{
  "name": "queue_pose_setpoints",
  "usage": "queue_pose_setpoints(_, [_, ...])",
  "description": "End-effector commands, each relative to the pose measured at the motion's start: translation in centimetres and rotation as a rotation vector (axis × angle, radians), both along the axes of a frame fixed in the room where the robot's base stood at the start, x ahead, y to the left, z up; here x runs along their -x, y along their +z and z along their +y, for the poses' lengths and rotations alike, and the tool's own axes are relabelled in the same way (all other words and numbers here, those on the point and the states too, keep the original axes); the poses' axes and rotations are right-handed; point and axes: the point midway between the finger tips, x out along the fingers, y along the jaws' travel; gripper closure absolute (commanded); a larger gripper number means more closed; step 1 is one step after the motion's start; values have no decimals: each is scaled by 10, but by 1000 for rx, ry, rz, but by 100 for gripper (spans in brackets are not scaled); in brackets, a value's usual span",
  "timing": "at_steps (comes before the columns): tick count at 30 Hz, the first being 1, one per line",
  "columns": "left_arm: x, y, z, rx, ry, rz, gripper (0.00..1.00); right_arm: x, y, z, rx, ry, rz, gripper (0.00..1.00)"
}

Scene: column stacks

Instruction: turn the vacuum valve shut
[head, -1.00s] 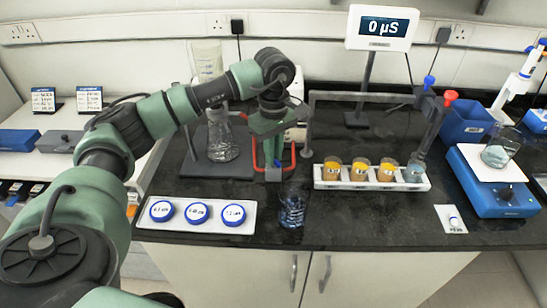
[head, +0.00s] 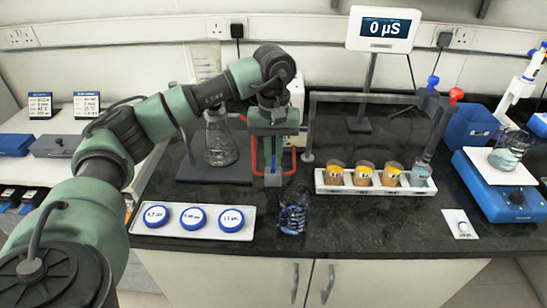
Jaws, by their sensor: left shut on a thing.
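My left arm reaches in from the left, and my left gripper (head: 272,172) points down at the back middle of the black bench. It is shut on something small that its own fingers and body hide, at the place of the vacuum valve. The valve itself cannot be made out, so its angle cannot be told. A glass flask (head: 220,145) stands on a dark base plate (head: 205,172) just left of the gripper. My right gripper is not in view.
In front are a white tray (head: 140,222) with blue-rimmed discs and a clear beaker (head: 293,215). To the right, a white rack (head: 375,189) holds cups below a grey rail. A blue balance (head: 505,195) stands far right.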

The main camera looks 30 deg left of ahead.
Motion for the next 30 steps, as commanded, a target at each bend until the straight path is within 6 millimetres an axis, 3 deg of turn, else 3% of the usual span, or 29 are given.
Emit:
queue_pose_setpoints(15, [0,1,0,0,-22,-1,100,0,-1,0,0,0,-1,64])
queue_pose_setpoints(18, [0,1,0,0,-21,-1,67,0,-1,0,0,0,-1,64])
queue_pose_setpoints(30, [0,0,0,0,-20,0,67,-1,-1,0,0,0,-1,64])
